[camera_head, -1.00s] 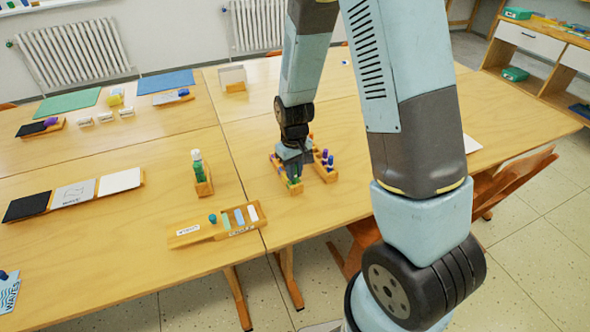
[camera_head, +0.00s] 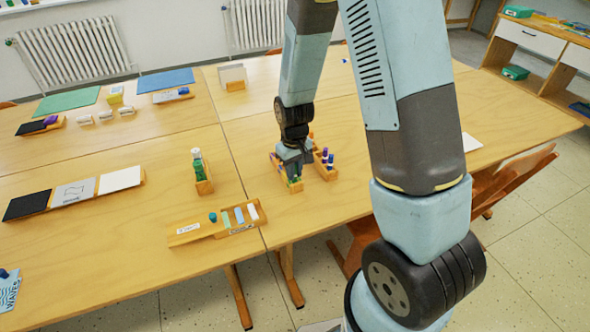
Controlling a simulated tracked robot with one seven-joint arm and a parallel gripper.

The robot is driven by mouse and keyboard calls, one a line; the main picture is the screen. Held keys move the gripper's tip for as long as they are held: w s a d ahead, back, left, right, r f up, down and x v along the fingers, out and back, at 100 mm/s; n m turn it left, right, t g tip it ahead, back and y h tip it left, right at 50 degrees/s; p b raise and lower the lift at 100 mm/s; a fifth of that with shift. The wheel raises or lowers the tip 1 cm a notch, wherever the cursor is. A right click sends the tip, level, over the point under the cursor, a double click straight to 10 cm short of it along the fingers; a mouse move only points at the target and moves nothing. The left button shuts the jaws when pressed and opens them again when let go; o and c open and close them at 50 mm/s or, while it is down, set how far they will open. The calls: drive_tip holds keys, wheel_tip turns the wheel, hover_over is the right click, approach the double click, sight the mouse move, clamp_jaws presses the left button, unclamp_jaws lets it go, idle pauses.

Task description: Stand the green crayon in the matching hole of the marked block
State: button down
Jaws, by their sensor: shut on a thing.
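My gripper (camera_head: 290,163) points down over the right-hand table and is small and partly hidden by its own wrist. It is shut on what looks like the green crayon (camera_head: 297,181), a small green piece just below the fingers. Directly under and around it is a wooden block (camera_head: 293,189) with small coloured pieces at its edges. The gripper hides most of this block, so its holes and any mark cannot be seen. I cannot tell whether the crayon is in a hole or above one.
Close on the right, a wooden holder (camera_head: 329,176) carries upright blue and purple pieces. A green bottle-like thing (camera_head: 201,170) stands in a wooden holder to the left. A wooden tray (camera_head: 188,238) with light sticks lies front left. Bare tabletop lies between them.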

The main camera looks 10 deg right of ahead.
drive_tip(key=c, duration=1)
unclamp_jaws()
drive_tip(key=shift+o, duration=0.4)
drive_tip(key=shift+o, duration=0.7)
drive_tip(key=shift+r, duration=0.1)
drive_tip(key=shift+r, duration=2.9)
